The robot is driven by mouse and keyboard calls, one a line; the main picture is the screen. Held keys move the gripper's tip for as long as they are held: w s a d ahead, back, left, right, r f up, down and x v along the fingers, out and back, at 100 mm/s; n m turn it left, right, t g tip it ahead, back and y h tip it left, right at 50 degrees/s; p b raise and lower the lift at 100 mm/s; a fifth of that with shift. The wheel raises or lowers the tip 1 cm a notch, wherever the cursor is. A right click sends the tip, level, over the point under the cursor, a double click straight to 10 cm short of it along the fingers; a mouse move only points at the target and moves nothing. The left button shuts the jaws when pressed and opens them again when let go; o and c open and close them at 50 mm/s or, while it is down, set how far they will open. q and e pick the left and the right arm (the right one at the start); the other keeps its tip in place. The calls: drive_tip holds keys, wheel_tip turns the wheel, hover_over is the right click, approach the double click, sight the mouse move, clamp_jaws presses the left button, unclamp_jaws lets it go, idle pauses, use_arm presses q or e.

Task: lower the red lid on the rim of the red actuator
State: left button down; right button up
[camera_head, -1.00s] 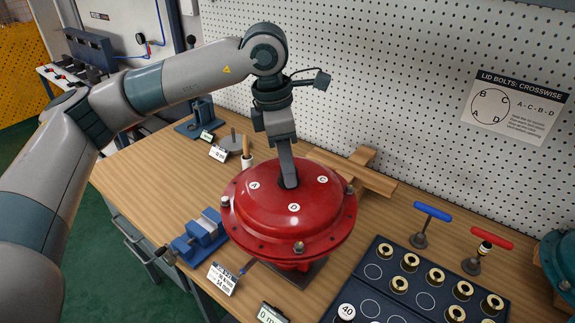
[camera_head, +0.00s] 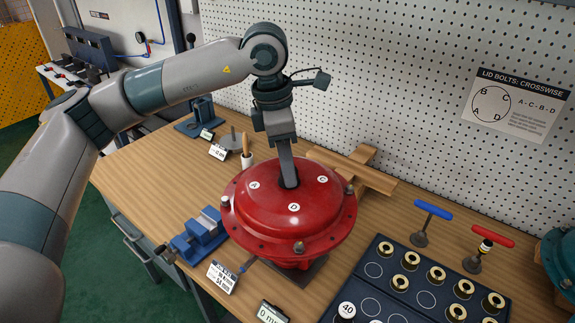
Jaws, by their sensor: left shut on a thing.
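The red lid (camera_head: 262,213), a domed disc with white letter labels A, C and D, sits over the red actuator (camera_head: 290,262). Most of the actuator is hidden under the lid, and only a part of its lower body shows. Bolts stand around the flange. I cannot tell whether lid and rim touch all round. My left gripper (camera_head: 289,184) comes down from above and is shut on the top middle of the lid; its fingertips are partly hidden. My right gripper is not in view.
A blue vise (camera_head: 200,238) stands left of the actuator. A wooden cross-shaped stand (camera_head: 365,175) lies behind it. A dark tray (camera_head: 410,285) with brass rings, a blue T-handle tool (camera_head: 433,210) and a red one (camera_head: 492,237) are at right. A pegboard wall closes the back.

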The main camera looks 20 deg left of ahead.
use_arm(q)
drive_tip(key=shift+r, duration=0.1)
